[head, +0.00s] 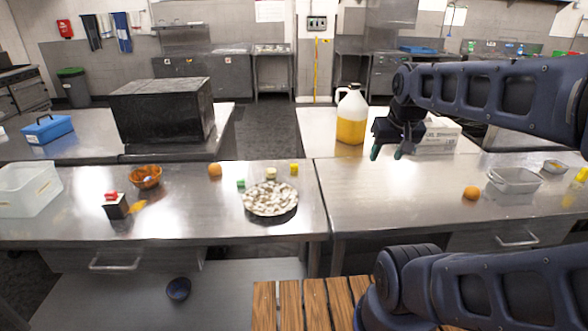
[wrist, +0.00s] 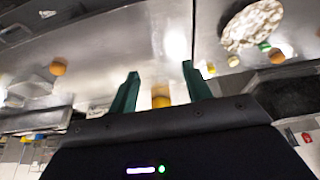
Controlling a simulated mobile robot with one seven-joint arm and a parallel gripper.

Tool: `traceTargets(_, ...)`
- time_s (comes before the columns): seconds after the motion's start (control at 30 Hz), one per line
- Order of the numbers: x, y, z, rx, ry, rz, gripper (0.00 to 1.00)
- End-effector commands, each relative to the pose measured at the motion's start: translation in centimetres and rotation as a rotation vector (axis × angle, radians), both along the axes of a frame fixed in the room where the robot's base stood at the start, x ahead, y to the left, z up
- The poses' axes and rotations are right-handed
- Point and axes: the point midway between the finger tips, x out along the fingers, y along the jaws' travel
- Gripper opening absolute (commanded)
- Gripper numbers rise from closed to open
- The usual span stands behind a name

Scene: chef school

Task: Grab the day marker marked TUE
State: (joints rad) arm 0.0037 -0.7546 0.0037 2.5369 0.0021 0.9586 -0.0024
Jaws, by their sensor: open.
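Small block-like pieces lie around a round pebbled plate (head: 270,199) on the steel counter: a green one (head: 241,183), a pale yellow one (head: 271,174) and a bright yellow one (head: 294,168). They may be day markers, but no lettering is readable, so I cannot tell which is TUE. In the wrist view the green one (wrist: 264,46) and two yellow ones (wrist: 210,68) show near the plate at the upper right. My gripper (head: 386,153) hangs above the right counter, right of these pieces and apart from them. Its green fingers (wrist: 160,70) are spread and empty.
A yellow jug (head: 351,131) stands on the back counter behind my gripper. An orange (head: 471,193) and a clear tray (head: 514,181) sit on the right counter. An orange bowl (head: 145,177) and a red-topped dark box (head: 116,207) are left. The right counter's middle is clear.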

Motion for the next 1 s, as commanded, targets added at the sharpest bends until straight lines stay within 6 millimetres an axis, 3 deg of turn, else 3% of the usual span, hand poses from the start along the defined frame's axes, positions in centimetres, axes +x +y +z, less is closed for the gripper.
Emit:
traceTargets(0.27,1.7,0.3,0.6,-0.029,0.025,0.054,0.49)
traceTargets(0.63,9.6,2.2,2.3,-0.163,0.137,0.309,0.49)
traceTargets(1.0,18.3,5.6,1.7,-0.291,0.251,0.581,0.49)
